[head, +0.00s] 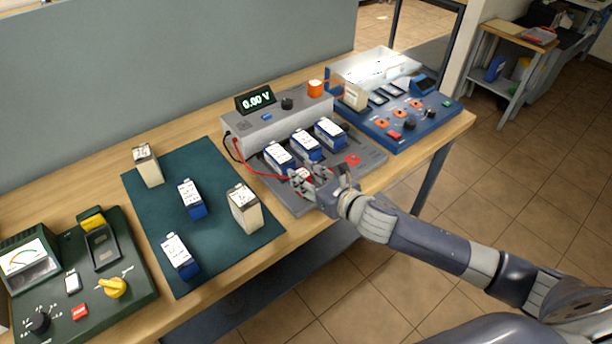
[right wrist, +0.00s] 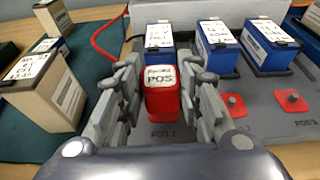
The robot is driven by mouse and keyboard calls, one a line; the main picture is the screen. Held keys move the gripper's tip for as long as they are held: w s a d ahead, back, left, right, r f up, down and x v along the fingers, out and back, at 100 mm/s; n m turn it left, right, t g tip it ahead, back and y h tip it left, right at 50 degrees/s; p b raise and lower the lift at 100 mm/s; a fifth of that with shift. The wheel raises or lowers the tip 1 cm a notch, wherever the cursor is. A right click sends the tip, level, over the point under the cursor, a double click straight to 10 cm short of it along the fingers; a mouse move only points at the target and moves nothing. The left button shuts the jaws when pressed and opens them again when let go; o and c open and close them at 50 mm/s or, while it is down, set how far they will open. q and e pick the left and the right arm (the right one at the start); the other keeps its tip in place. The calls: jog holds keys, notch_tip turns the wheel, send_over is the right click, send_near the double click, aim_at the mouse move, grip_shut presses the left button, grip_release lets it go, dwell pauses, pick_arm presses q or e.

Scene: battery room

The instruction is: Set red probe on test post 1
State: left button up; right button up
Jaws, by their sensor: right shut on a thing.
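The red probe (right wrist: 162,98), with a white label reading "POS", sits between the fingers of my right gripper (right wrist: 160,92) in the right wrist view. The right gripper (head: 306,178) is shut on it at the near left of the grey test station (head: 374,160). The probe is over the spot marked as position 1. Test post 1 is hidden under it, and I cannot tell whether they touch. A red cable (head: 250,170) runs from the meter toward the probe. The meter display (head: 256,99) reads 0.00 V. My left gripper is out of view.
Several blue batteries stand in the station, the nearest one (head: 279,157) just behind the gripper. Red posts (right wrist: 236,105) and (right wrist: 292,100) are to the right. A green mat (head: 215,240) with blue and beige batteries lies left. A blue charger unit (head: 400,125) stands right.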

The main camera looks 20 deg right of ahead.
jog(key=shift+f, duration=0.15)
dwell(0.9)
jog(key=shift+p, duration=0.55)
jog(key=shift+f+b, duration=0.5)
jog(key=shift+f, duration=0.2)
dwell(0.4)
jog(key=o, duration=0.8)
jog(key=shift+c, duration=0.2)
jog(key=shift+s, duration=0.1)
jog(key=shift+p+v, duration=0.9)
jog(key=shift+v, duration=1.75)
jog(key=v, duration=0.5)
jog(key=shift+s+d+r+p, duration=0.1)
jog(key=shift+s+r+p, duration=0.15)
jog(key=shift+s+p, duration=0.05)
